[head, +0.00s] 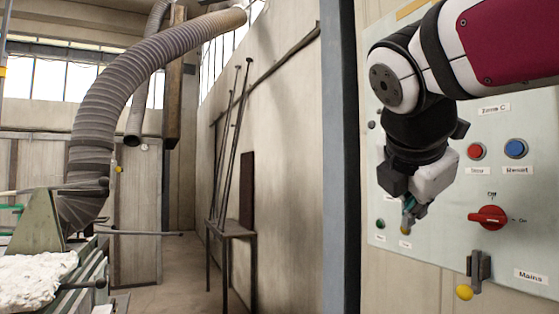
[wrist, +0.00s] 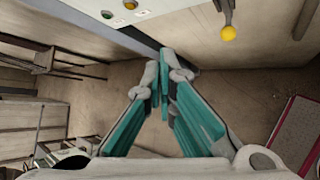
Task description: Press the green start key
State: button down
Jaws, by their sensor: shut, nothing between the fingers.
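The control panel (head: 440,215) is a pale plate on the wall at the right. A small green key (head: 380,224) sits low on its left side, above a small label I cannot read. It also shows at the top of the wrist view (wrist: 107,14). My gripper (head: 407,218) is shut and empty, fingers pointing down, just right of the green key in the head view. Its tips partly cover a yellow button. In the wrist view the fingertips (wrist: 164,62) are below and right of the green key, apart from it.
A lever with a yellow knob (head: 464,292) juts out below. The yellow button shows in the wrist view (wrist: 131,4).

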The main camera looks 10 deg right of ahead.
jog(key=w+r+n+t+h, duration=0.1)
jog(key=w+r+n, duration=0.3)
jog(key=r+n, duration=0.2)
notch_tip(320, 180, up, 3)
jog(key=shift+d+f+t+h, duration=0.15)
jog(key=shift+d+t+h, duration=0.15)
jog(key=shift+d+t, duration=0.1)
jog(key=shift+d, duration=0.1)
jog(key=w+d+p, duration=0.1)
jog(key=w+d, duration=0.2)
jog(key=d, duration=0.5)
